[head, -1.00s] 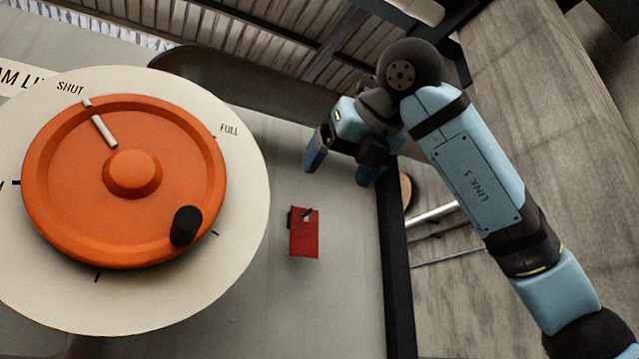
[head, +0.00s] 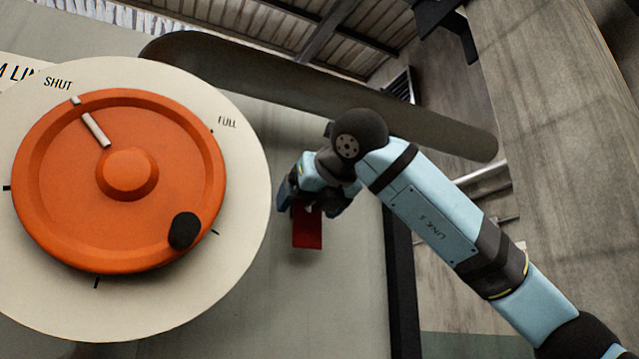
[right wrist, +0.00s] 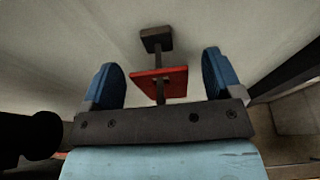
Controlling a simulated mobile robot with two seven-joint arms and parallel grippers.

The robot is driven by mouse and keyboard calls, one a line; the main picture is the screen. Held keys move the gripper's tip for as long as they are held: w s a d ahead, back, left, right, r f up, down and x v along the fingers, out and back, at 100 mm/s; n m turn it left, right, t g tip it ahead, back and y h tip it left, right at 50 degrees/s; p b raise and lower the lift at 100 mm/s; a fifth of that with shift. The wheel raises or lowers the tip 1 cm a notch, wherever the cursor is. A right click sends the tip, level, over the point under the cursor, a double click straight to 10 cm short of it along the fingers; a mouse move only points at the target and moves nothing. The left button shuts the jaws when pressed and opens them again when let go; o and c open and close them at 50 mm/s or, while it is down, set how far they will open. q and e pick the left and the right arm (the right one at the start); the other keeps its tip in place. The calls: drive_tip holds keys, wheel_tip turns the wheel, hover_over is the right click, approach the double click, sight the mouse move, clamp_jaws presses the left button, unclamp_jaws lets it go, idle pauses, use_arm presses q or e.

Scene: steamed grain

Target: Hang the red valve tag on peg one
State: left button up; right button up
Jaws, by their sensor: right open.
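The red valve tag (head: 307,230) is against the grey panel, right of the orange wheel; my right gripper hides its upper part in the head view. In the right wrist view the red tag (right wrist: 174,77) lies between the open blue fingers, with a gap on each side. A dark peg with a block-like end (right wrist: 157,38) shows at the tag; whether it is peg one I cannot tell. My right gripper (head: 314,204) is open, at the tag's top edge. My left gripper is not in view.
The orange wheel (head: 60,190) with a black knob (head: 185,231) sits on a pale dial (head: 245,190) marked SHUT and FULL, left of my right gripper. The panel's dark edge (head: 400,270) is to the right. The panel below the tag is clear.

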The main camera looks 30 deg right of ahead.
drive_tip(key=shift+w+f, duration=0.15)
drive_tip(key=shift+w, duration=0.15)
drive_tip(key=c, duration=0.9)
drive_tip(key=o, duration=0.9)
drive_tip(key=c, duration=1)
drive_tip(key=shift+r, duration=0.25)
drive_tip(key=shift+s, duration=0.25)
drive_tip(key=shift+s+a+b, duration=0.1)
drive_tip(key=shift+s+b, duration=0.95)
drive_tip(key=shift+s, duration=0.45)
